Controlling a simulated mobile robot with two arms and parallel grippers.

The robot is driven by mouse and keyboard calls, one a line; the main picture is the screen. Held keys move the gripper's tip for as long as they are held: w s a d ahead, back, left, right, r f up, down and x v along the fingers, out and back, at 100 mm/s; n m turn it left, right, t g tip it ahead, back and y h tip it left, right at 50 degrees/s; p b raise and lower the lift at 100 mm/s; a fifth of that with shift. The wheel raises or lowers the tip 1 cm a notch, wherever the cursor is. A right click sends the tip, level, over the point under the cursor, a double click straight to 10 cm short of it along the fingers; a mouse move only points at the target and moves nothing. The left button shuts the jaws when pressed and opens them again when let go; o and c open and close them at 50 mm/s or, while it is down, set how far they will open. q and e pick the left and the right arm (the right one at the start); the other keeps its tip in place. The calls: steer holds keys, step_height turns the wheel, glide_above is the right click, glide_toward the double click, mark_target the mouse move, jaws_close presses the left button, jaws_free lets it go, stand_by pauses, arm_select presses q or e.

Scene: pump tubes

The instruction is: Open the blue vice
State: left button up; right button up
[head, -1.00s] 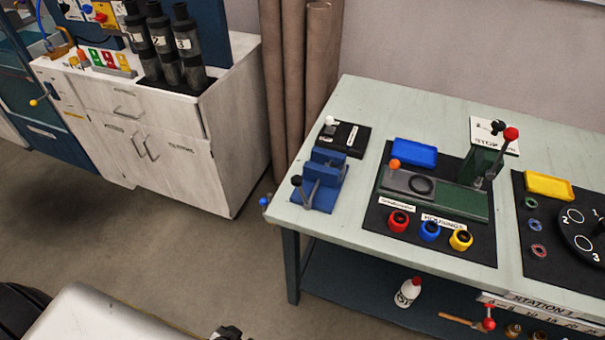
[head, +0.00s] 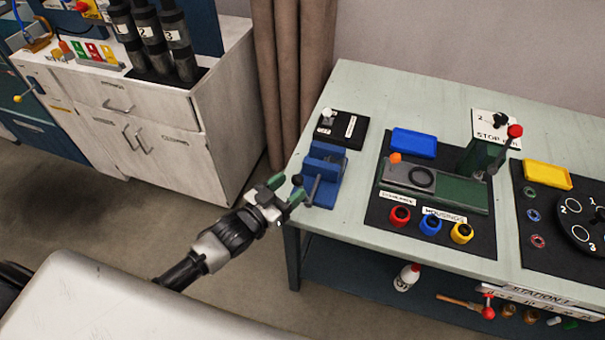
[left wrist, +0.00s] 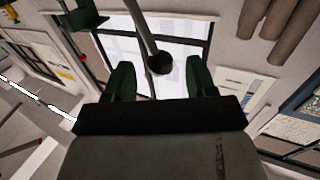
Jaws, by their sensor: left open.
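The blue vice (head: 325,160) stands on the near left corner of the pale green table. A lever with a black ball knob (head: 297,180) sticks out on its left side. My left gripper (head: 286,190) is open, at the table's left edge, with its green fingers pointing at the knob. In the left wrist view, a rod ending in a dark ball (left wrist: 160,63) shows between the open fingers (left wrist: 160,80). I cannot tell whether a finger touches it. How far apart the vice jaws are is hard to see. My right gripper is not in view.
A black pad with a white knob (head: 340,128) lies behind the vice. To its right is a dark mat with a green fixture (head: 460,197), a blue tray (head: 414,143) and red, blue and yellow housings (head: 430,225). Open floor lies left of the table.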

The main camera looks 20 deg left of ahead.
mark_target(300, 179)
arm_select(q)
steer(key=x, duration=0.4)
steer(key=shift+w+d, duration=0.25)
steer(key=shift+w, duration=0.2)
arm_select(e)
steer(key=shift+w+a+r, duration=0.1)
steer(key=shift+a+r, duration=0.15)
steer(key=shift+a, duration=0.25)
